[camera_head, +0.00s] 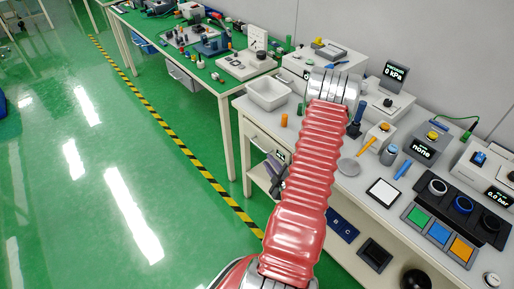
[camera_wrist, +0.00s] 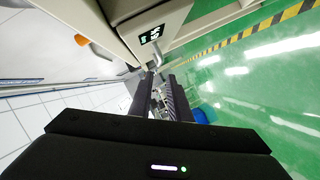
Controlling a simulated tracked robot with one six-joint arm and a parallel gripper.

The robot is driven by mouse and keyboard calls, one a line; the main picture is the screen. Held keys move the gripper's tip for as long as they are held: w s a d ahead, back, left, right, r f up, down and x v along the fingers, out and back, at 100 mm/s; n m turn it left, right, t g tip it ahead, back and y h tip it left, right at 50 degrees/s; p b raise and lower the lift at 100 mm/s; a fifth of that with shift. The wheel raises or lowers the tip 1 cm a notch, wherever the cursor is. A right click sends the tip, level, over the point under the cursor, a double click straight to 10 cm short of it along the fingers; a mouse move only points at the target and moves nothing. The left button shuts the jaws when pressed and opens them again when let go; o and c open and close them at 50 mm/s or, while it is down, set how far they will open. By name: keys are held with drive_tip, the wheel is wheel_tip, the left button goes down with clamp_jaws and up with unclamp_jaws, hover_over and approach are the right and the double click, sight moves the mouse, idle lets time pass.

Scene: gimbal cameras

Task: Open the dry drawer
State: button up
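The drawer (camera_head: 265,138) is a pale front under the left end of the white bench, with a small dark label at its right; it looks shut. The drawer front also shows in the wrist view (camera_wrist: 172,22), with the label sideways and too small to read surely. My gripper (camera_head: 272,170) is low in front of the drawer, partly hidden by my red arm. In the wrist view, its two dark fingers (camera_wrist: 160,82) are apart, with a gap between them. A thin metal handle (camera_wrist: 157,58) lies close to the fingertips; I cannot tell whether they touch it.
The white bench (camera_head: 350,215) carries a white tray (camera_head: 269,94), an orange cylinder (camera_head: 284,120), a balance pad and several instruments. A green-topped bench (camera_head: 207,75) with another drawer stands at the left back. The green floor left of the striped line (camera_head: 165,135) is clear.

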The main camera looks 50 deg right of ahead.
sight(258, 146)
drive_tip(key=x, duration=1.3)
drive_tip(key=shift+f, duration=0.1)
drive_tip(key=shift+c, duration=0.5)
clamp_jaws()
drive_tip(key=shift+s+a, duration=0.1)
drive_tip(key=shift+a, duration=0.15)
drive_tip(key=shift+d, duration=0.15)
